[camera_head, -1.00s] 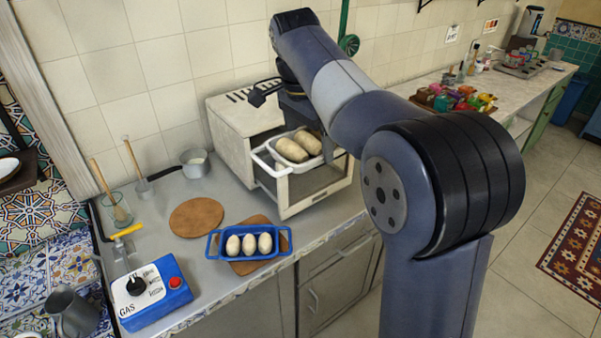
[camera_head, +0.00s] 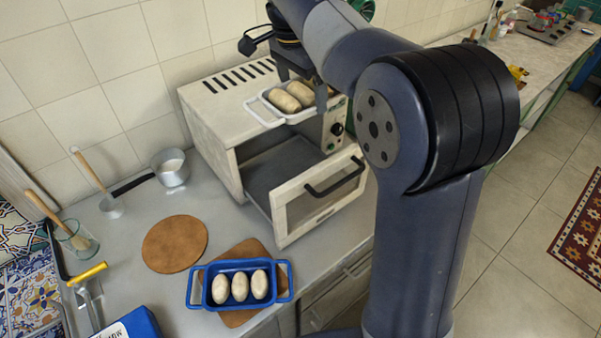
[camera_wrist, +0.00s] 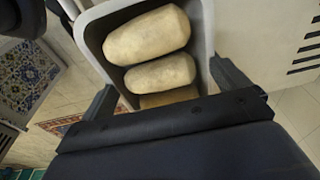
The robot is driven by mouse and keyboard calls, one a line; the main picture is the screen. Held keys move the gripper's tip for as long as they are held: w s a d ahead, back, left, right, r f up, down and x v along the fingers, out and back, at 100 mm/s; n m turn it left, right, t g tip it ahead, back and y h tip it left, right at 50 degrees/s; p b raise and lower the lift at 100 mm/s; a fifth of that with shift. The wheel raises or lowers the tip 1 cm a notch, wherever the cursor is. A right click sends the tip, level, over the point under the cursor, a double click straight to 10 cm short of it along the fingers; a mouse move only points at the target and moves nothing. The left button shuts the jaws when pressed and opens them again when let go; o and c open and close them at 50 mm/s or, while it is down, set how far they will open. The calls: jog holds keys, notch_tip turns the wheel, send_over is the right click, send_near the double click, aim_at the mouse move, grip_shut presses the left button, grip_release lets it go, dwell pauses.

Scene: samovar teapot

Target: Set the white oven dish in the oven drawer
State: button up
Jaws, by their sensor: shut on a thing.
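The white oven dish (camera_head: 270,121) holds several pale loaves and is up in the air, overlapping the oven's top and right side in the head view. My gripper (camera_head: 301,92) is shut on the dish from above. In the wrist view, the gripper's fingers (camera_wrist: 168,88) lie on either side of the white dish (camera_wrist: 207,28), with the loaves between them. The white oven (camera_head: 214,110) stands on the counter against the tiled wall. Its oven drawer (camera_head: 279,215) is pulled out, with a glass front and black handle. The drawer's visible floor is bare; my arm hides some of the oven's right side.
A blue dish (camera_head: 196,285) with several pale rolls sits on a wooden board (camera_head: 237,318) before the drawer. A round board (camera_head: 174,243), a saucepan (camera_head: 172,171) and a glass (camera_head: 78,238) stand to the left. Bare counter lies between them.

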notch_tip(320, 180, down, 26)
jog(key=shift+s+f+p, duration=0.1)
jog(key=shift+f+p, duration=0.05)
jog(key=shift+p, duration=0.45)
jog(key=shift+f, duration=0.2)
jog(key=o, duration=1)
jog(key=shift+r, duration=0.1)
jog(key=shift+c, duration=0.2)
jog(key=shift+r, duration=0.1)
notch_tip(320, 180, up, 12)
jog(key=s+a+b, duration=0.1)
jog(key=shift+a, duration=0.25)
